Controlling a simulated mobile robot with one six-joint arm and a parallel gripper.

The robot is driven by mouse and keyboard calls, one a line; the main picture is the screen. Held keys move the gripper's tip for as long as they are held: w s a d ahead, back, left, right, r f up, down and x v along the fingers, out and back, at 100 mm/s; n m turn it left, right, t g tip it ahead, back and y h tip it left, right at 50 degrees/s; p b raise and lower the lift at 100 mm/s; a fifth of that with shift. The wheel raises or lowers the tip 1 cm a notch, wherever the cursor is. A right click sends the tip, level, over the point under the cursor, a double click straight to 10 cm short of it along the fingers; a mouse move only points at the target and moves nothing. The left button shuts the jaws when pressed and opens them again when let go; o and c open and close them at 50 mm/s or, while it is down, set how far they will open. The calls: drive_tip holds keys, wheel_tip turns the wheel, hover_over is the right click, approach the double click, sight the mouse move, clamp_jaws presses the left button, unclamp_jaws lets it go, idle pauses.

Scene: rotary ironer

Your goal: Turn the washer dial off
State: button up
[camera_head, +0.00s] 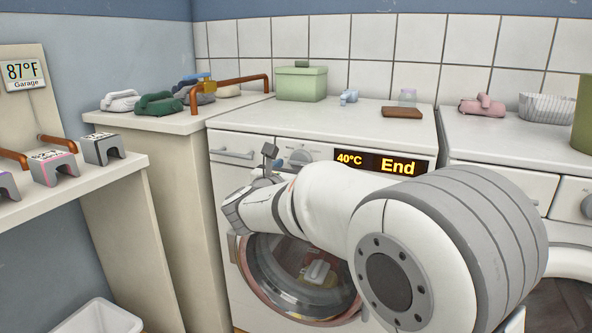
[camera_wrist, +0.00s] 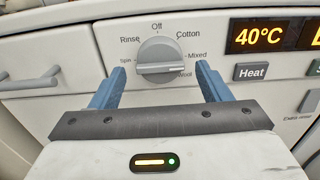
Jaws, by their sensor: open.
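The washer dial (camera_wrist: 160,52) is a round grey knob with a raised grip bar lying about level in the wrist view. Labels around it read Spin, Rinse, Off, Cotton, Mixed and Wool; Off is at the top. I cannot tell which end of the bar is the pointer. The dial (camera_head: 299,157) also shows in the head view on the washer (camera_head: 222,183). My gripper (camera_wrist: 161,68) is open, its blue fingers on either side of the dial, apart from it as far as I can see.
The washer display (camera_head: 385,164) reads 40°C and End. A Heat button (camera_wrist: 252,72) is right of the dial, and a drawer handle (camera_wrist: 30,82) is left. The round door (camera_head: 300,275) is below my arm. A green box (camera_head: 301,84) stands on top.

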drive_tip(key=shift+x, duration=0.85)
drive_tip(key=shift+c, duration=0.4)
drive_tip(key=c, duration=0.7)
drive_tip(key=shift+a, duration=0.15)
drive_tip(key=shift+c, duration=0.8)
